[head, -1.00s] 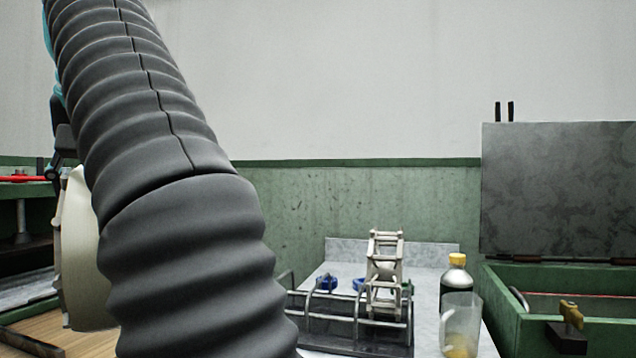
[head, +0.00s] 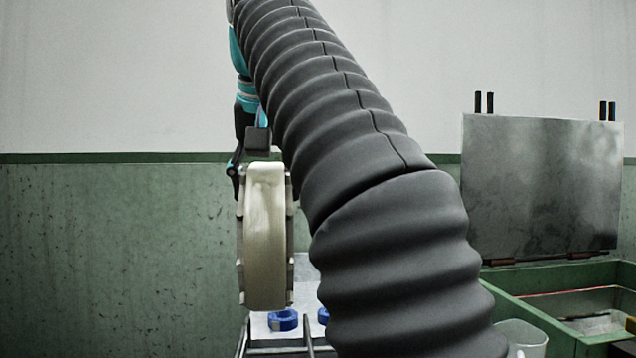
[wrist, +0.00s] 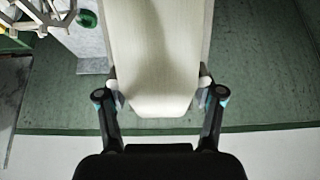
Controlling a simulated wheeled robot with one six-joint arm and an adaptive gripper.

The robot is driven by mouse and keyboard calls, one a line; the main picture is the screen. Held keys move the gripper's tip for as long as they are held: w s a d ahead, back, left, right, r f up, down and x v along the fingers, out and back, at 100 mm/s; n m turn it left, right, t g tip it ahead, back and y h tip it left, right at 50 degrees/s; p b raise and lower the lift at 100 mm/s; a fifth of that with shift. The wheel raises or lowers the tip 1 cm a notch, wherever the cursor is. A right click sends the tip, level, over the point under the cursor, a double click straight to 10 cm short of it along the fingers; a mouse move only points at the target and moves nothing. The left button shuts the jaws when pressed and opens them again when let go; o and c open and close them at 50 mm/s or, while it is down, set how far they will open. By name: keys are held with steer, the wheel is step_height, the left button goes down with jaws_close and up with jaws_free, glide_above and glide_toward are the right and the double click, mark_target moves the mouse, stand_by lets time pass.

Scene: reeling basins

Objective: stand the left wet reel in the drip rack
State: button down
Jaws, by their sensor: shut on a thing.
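My gripper (wrist: 160,82) is shut on a reel wound with pale cream silk, the wet reel (wrist: 160,45). In the head view the reel (head: 267,235) hangs upright below my gripper (head: 250,165), left of my arm. The drip rack (head: 308,335) shows only as a few grey rails at the bottom, below and beyond the reel in the picture. My arm hides the rack's right part. I cannot tell how high the reel is above it. Part of a bare, open-framed reel (wrist: 35,14) shows at the wrist view's upper left.
Two blue rings (head: 283,320) lie on the pale bench behind the rack. A clear jug (head: 522,338) stands at the right, beside a green basin (head: 540,283) with its grey lid (head: 540,185) raised. The green and white wall behind is clear.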

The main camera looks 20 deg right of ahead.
mark_target(271, 183)
steer(key=shift+w+d, duration=0.3)
steer(key=shift+w, duration=0.1)
steer(key=f, duration=0.3)
steer(key=f+b, duration=0.1)
steer(key=f, duration=0.5)
steer(key=shift+d+b, duration=0.25)
steer(key=shift+b, duration=0.1)
steer(key=shift+f+b, duration=0.75)
steer(key=shift+f, duration=0.3)
steer(key=shift+c, duration=0.4)
jaws_free()
steer(key=shift+v, duration=6)
steer(key=shift+a, duration=0.1)
